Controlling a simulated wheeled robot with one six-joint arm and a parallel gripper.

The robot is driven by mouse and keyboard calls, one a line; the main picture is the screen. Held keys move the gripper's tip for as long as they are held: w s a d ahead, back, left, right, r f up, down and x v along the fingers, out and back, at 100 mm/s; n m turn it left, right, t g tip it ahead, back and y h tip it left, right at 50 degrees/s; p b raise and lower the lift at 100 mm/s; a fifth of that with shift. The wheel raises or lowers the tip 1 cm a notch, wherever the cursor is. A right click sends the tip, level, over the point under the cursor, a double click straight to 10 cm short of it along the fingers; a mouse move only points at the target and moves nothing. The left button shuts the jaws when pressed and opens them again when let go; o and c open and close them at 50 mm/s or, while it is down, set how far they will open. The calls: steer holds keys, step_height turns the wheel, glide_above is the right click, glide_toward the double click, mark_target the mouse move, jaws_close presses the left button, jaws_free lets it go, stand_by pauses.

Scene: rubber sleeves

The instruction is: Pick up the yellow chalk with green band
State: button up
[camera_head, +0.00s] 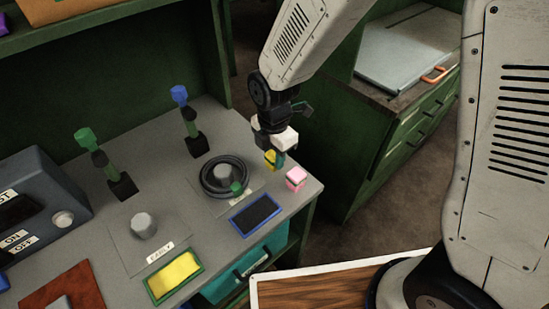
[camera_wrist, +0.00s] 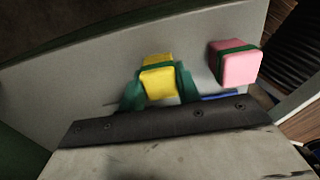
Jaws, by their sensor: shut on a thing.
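The yellow chalk (camera_head: 270,158) is a small block at the back right of the grey bench top, under my gripper (camera_head: 274,160). In the wrist view the yellow chalk (camera_wrist: 158,82) sits between the two green fingertips, with a thin dark band across it. My gripper is shut on it, a finger on each side. Its lower part is hidden, and I cannot tell whether it touches the bench. A pink chalk with a dark green band (camera_head: 296,179) stands apart, just to the right; it also shows in the wrist view (camera_wrist: 237,64).
A coiled dark ring (camera_head: 224,176) around a grey knob lies left of my gripper. A blue-framed dark pad (camera_head: 255,215) and a green-framed yellow pad (camera_head: 174,276) lie nearer the front. Two upright posts with green (camera_head: 85,139) and blue (camera_head: 179,95) tops stand farther left.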

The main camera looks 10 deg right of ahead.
mark_target(274, 153)
step_height(274, 153, up, 10)
stand_by(0.6)
